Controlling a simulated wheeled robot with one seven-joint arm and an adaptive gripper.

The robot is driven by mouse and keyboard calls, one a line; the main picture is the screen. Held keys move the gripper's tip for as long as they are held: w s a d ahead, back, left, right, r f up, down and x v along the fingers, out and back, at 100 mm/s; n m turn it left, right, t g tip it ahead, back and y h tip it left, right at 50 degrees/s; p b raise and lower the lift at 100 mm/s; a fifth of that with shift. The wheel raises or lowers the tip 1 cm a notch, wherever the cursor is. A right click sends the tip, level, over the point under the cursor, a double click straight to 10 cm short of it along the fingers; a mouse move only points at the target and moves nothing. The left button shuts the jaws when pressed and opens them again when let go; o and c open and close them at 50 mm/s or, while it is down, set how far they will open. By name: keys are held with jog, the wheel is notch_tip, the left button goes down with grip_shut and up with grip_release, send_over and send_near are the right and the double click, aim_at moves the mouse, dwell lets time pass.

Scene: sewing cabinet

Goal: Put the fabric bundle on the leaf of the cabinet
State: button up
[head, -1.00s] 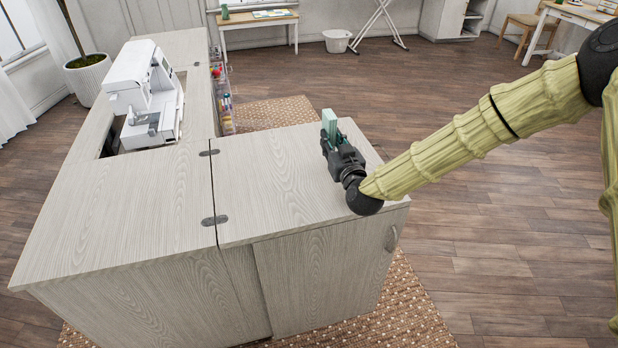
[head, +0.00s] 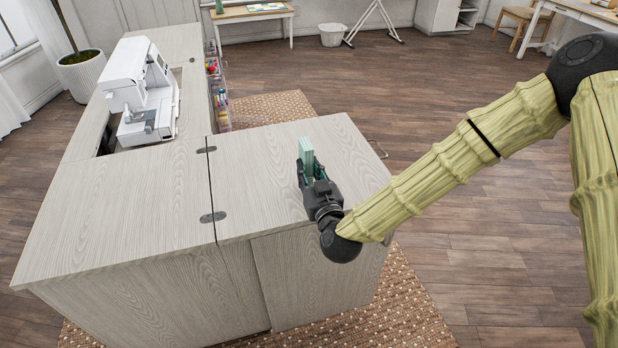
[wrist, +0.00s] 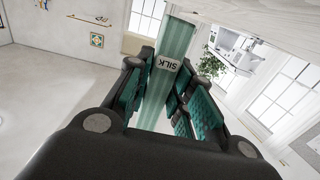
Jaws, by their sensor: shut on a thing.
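The fabric bundle (head: 306,156) is a slim green block held upright in my gripper (head: 311,172). In the wrist view the bundle (wrist: 171,45) is striped green with a white label reading SILK, and the fingers of my gripper (wrist: 160,90) are shut on it from both sides. The cabinet leaf (head: 262,180) is the pale wood-grain panel right of the hinges. Whether the bundle touches the leaf is hidden by the gripper.
A white sewing machine (head: 142,92) is set in the cabinet top (head: 120,205) at the left. Two dark hinges (head: 212,217) lie along the seam. Clear bins with colourful spools (head: 220,105) hang behind the cabinet. The leaf's surface around the gripper is bare.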

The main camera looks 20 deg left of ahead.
aim_at(310, 181)
jog(key=shift+f, duration=1.35)
jog(key=shift+f, duration=0.15)
jog(key=o, duration=0.9)
jog(key=shift+o, duration=0.2)
jog(key=b+v, duration=0.1)
jog(key=v, duration=1.1)
